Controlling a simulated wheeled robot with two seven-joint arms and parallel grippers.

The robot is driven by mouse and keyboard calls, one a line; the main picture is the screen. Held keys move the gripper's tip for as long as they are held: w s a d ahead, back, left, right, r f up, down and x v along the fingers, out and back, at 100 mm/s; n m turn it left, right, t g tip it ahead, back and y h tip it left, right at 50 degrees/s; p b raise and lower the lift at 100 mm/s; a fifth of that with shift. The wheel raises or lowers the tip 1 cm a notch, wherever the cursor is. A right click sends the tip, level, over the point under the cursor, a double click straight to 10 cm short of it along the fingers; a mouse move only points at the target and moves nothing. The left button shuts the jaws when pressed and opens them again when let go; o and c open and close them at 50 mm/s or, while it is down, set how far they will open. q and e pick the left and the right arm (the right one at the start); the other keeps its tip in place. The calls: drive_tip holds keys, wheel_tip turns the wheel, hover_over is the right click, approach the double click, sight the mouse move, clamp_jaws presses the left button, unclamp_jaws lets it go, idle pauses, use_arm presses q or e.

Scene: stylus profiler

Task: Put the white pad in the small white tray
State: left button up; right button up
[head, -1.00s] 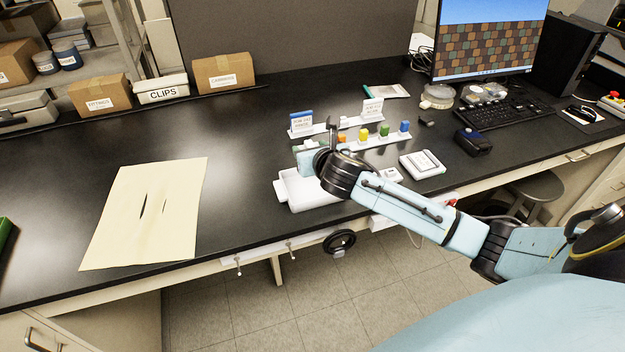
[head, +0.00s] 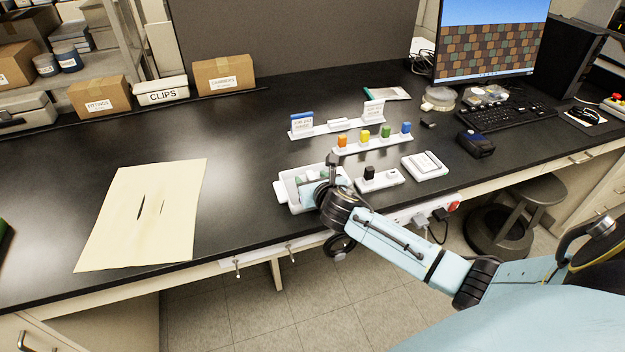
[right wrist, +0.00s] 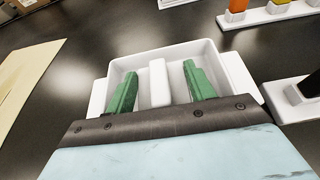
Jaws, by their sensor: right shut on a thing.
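The small white tray (head: 281,190) stands near the front edge of the black bench. It has a handle at each end and fills the middle of the right wrist view (right wrist: 241,76). My right gripper (head: 308,176) reaches down into the tray from the right. In the right wrist view its two green fingers (right wrist: 160,84) stand on either side of the white pad (right wrist: 159,76), a narrow upright block, and are shut on it. The pad is within the tray's walls; whether it touches the floor I cannot tell. My left gripper is not in view.
A rail with orange, yellow, green and blue pieces (head: 373,146) lies behind the tray. A white block with a black knob (head: 384,178) and a white square device (head: 424,165) are to its right. A cream sheet (head: 150,210) lies left, with clear bench between.

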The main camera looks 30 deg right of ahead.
drive_tip(key=shift+s+f, duration=0.1)
drive_tip(key=shift+f, duration=0.45)
drive_tip(key=o, duration=1)
drive_tip(key=shift+f, duration=0.2)
drive_tip(key=shift+c, duration=0.2)
drive_tip(key=shift+r, duration=0.8)
drive_tip(key=p+v, duration=0.1)
drive_tip(key=v, duration=1.1)
drive_tip(key=shift+p, duration=0.3)
